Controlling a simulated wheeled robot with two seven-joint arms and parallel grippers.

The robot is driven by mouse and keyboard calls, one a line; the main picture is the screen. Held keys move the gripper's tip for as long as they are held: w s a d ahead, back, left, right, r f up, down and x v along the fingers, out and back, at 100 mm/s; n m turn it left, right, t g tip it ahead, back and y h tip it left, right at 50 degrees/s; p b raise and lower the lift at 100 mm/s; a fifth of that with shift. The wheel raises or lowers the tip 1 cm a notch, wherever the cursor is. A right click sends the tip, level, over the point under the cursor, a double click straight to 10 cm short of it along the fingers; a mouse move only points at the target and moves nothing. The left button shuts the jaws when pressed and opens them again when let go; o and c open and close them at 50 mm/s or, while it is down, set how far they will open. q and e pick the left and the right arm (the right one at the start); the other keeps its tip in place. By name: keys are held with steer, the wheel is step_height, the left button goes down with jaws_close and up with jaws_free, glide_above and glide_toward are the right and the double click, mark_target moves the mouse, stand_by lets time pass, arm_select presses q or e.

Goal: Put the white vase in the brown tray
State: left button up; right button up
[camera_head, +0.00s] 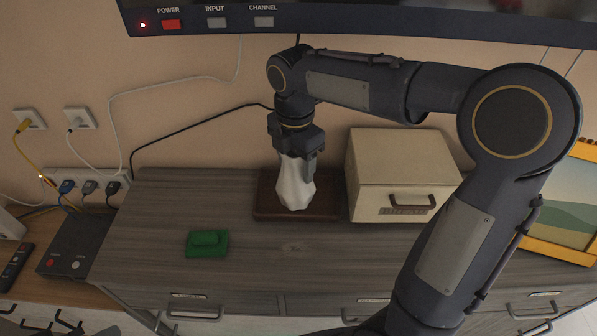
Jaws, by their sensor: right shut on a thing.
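The white vase (294,190) stands upright over the brown tray (265,212) on the grey wooden cabinet top. My right gripper (297,160) points down and is shut on the upper part of the vase. The vase's base appears within the tray's outline; I cannot tell whether it touches the tray's floor. The gripper hides the vase's top. My left gripper is not in view.
A cream box (372,178) with a handle stands just right of the tray. A green object (207,243) lies at the front left. A television (330,22) hangs above. A black box (75,248) with cables sits at left.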

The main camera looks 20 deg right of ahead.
steer(key=w+d+f, duration=0.2)
steer(key=w+f, duration=0.3)
steer(key=f, duration=0.4)
steer(key=shift+d, duration=0.3)
steer(key=shift+f, duration=0.25)
steer(key=o, duration=1.2)
